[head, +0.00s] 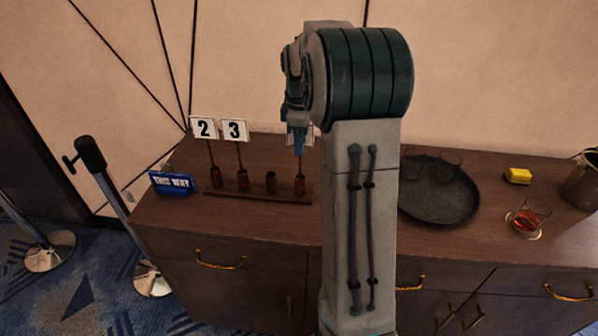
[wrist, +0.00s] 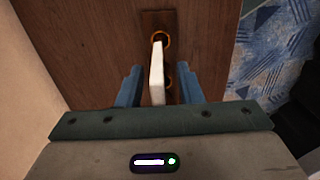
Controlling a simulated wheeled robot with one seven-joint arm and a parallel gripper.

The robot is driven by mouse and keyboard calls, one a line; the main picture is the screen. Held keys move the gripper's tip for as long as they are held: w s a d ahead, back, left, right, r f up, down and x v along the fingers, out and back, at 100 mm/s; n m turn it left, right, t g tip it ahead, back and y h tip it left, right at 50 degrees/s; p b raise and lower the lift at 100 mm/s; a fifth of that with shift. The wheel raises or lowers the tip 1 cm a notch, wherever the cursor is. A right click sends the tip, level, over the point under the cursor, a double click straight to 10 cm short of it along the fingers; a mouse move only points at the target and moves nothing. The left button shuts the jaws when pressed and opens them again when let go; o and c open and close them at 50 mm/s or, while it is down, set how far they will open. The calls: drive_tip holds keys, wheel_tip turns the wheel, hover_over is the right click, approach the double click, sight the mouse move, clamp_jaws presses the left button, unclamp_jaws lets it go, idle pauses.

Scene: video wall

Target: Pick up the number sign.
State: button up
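Number signs 2 (head: 204,128) and 3 (head: 235,130) stand upright on thin sticks in the wooden rack (head: 255,195) on the cabinet. Another white sign (wrist: 157,75) stands at the rack's right-end holder; my gripper hides most of it in the head view, and its face cannot be read. My gripper (head: 299,138) is above that holder. In the wrist view my gripper (wrist: 158,72) is open, its two blue fingers on either side of the sign, seen edge-on, with a gap on both sides.
A blue "THIS WAY" sign (head: 172,183) stands at left. A dark round tray (head: 438,207) with glasses, a yellow block (head: 518,176) and a drink glass (head: 530,215) are at right. The wall is close behind.

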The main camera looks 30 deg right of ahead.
clamp_jaws()
